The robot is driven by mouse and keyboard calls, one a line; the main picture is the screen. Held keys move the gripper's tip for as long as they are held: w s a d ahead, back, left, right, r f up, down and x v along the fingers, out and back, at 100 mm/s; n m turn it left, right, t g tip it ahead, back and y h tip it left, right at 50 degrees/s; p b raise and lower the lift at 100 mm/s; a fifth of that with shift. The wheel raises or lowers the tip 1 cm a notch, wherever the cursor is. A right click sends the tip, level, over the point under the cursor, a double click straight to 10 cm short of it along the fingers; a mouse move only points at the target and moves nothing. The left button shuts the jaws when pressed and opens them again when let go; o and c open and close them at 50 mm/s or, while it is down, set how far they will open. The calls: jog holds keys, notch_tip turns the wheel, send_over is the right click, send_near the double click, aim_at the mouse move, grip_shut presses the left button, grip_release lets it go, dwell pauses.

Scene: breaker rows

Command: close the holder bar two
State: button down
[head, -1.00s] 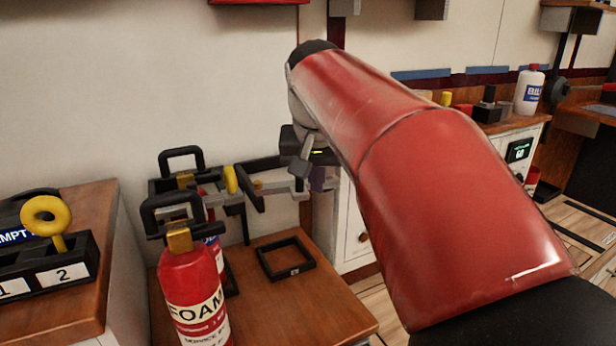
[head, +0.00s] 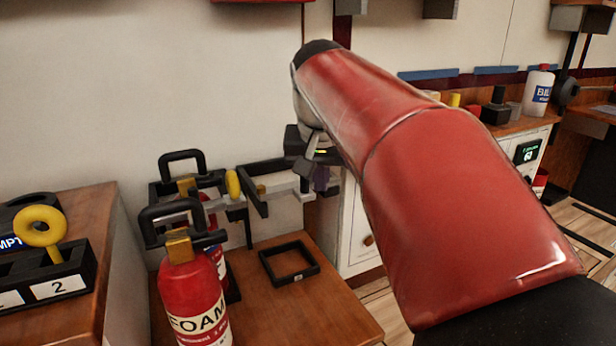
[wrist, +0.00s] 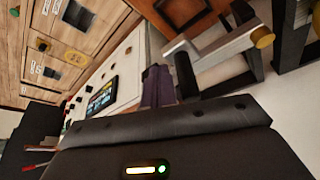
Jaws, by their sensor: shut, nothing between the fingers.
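A holder rack with dark arms (head: 253,192) stands against the wall, behind the red foam extinguishers. My gripper also shows in the head view (head: 321,179), shut and empty at the bar's right end, partly hidden by my arm. No number on the bar is readable.
A red foam extinguisher (head: 190,297) stands in front, with another behind it. A black square frame (head: 289,262) lies on the wooden table. A numbered black block with a yellow ring (head: 41,226) is at left. A white bottle (head: 538,91) stands on the right counter.

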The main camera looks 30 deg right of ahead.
jog(key=shift+r, duration=0.1)
jog(key=s+d+p+v, duration=0.1)
jog(key=d+v, duration=0.1)
jog(key=v, duration=0.7)
jog(key=shift+a+r+p, duration=0.25)
jog(key=shift+r+p, duration=0.05)
jog(key=shift+p, duration=0.05)
